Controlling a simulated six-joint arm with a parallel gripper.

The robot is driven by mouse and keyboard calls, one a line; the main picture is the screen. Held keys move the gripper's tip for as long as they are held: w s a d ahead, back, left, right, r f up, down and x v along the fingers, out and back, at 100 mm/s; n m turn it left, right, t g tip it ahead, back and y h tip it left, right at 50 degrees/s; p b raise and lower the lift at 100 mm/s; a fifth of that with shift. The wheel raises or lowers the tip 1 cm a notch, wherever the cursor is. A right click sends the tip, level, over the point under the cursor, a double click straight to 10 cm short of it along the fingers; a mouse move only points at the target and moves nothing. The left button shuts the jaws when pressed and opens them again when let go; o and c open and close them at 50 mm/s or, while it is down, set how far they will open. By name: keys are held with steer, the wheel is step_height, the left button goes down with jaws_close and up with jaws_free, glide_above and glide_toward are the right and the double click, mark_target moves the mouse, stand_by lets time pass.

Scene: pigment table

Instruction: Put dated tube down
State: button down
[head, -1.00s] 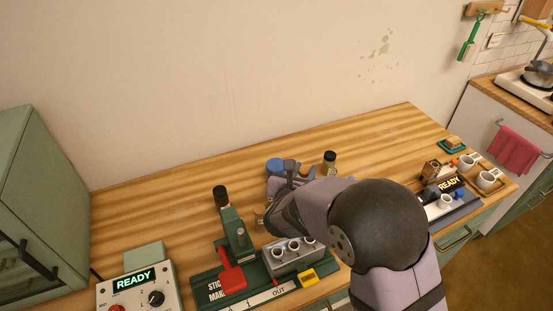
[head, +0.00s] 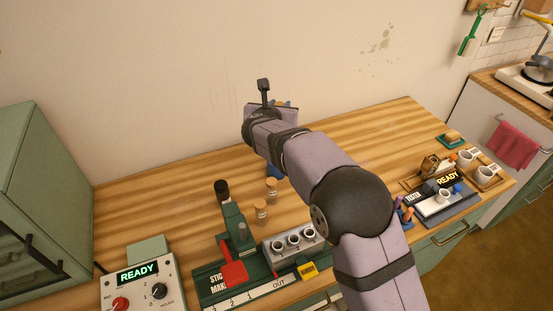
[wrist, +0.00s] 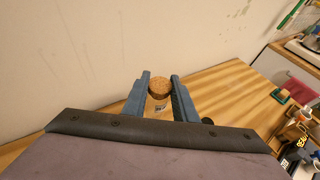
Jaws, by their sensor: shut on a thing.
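A cork-topped glass tube (wrist: 159,98) with a pale label is between the two blue fingers of my gripper (wrist: 160,77) in the wrist view. The fingers are shut on it, and the label's writing is too small to read. In the head view my gripper (head: 284,104) is raised high above the back of the wooden table (head: 130,215), against the wall. Its fingers and the tube are mostly hidden there by my wrist. Two other cork-topped jars, one farther back (head: 271,184) and one nearer (head: 261,212), stand upright on the table.
A READY control box (head: 140,285) is at left. A tester (head: 448,200) and tray of white cups (head: 487,172) are at right.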

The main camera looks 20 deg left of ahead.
steer(key=shift+f+p, duration=0.5)
steer(key=shift+f, duration=4.5)
steer(key=shift+f, duration=0.15)
steer(key=c, duration=1.4)
jaws_free()
steer(key=shift+c, duration=0.2)
steer(key=b+v, duration=0.5)
steer(key=v, duration=0.7)
steer(key=shift+d, duration=0.1)
